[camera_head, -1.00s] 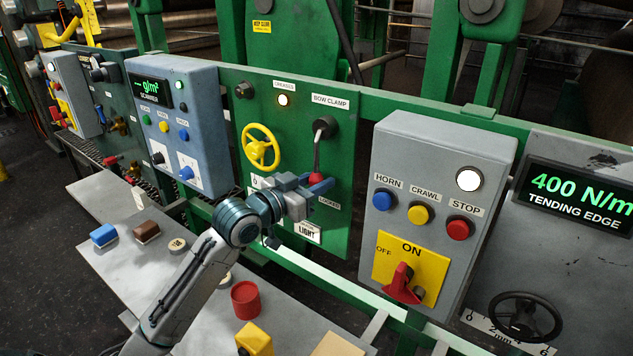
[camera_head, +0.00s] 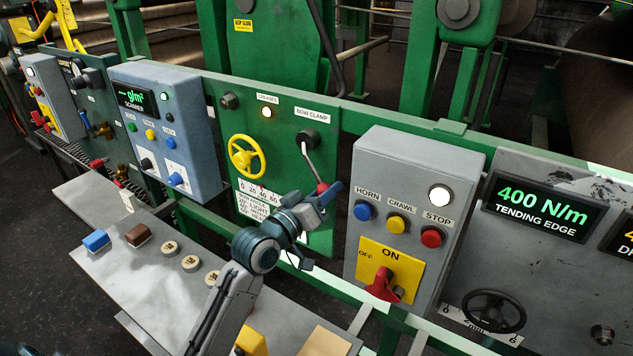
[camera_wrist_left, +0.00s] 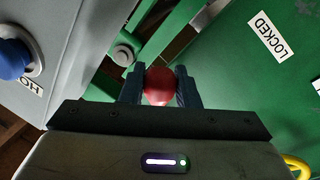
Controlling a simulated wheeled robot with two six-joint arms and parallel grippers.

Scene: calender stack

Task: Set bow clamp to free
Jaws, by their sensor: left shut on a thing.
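The bow clamp lever (camera_head: 310,162) hangs from a dark pivot on the green panel, under the BOW CLAMP label (camera_head: 312,115). It slants down to the right and ends in a red knob (camera_head: 322,188). My left gripper (camera_head: 328,190) is shut on the red knob. In the left wrist view the knob (camera_wrist_left: 160,86) sits between the two blue-grey fingers. The LOCKED label (camera_wrist_left: 272,37) shows on the green panel in that view, off to the right of the knob. In the head view my gripper hides the lower panel. My right gripper is not in view.
A grey box (camera_head: 415,200) with HORN, CRAWL and STOP buttons and a red switch stands close right of my gripper. A yellow handwheel (camera_head: 247,155) is to the left. A grey shelf (camera_head: 130,270) with small items lies below.

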